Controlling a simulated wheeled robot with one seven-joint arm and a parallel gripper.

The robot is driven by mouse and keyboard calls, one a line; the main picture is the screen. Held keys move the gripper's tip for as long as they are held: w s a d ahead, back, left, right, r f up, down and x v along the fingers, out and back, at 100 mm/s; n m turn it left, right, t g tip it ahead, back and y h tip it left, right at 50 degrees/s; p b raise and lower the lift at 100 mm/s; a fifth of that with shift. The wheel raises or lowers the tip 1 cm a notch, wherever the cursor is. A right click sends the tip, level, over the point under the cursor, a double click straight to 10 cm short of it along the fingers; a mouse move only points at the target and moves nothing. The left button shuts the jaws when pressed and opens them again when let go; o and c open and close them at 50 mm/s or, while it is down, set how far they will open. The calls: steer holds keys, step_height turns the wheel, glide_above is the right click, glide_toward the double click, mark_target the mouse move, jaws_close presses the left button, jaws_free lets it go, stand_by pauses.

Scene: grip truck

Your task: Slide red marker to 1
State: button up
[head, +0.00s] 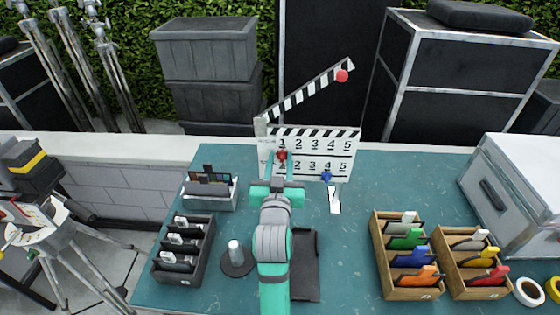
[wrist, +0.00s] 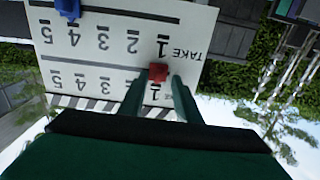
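A white clapperboard (head: 340,142) stands upright at the back of the table with its striped arm raised. It has two rows of numbers, 1 to 5. The red marker (head: 282,155) sits at the 1 of the upper row; the inverted wrist view also shows this red marker (wrist: 158,73) beside that 1. My gripper (wrist: 158,82) has one finger on each side of the red marker. Small gaps seem to show between fingers and marker; contact is hard to tell. The blue marker (head: 326,176) is at the lower row's 4, and shows at the wrist view's top (wrist: 68,8).
A red ball (head: 342,76) is on the raised striped arm. Wooden boxes (head: 408,292) with coloured clips stand at the right, before a grey case (head: 510,190). A black rack (head: 187,270) and a small tray (head: 210,200) stand at the left. Teal table is clear right of the clapperboard.

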steer(key=shift+a, duration=0.15)
steer(key=s, duration=1)
steer(key=shift+s+a, duration=0.3)
steer(key=shift+s, duration=0.1)
steer(key=shift+a, duration=0.1)
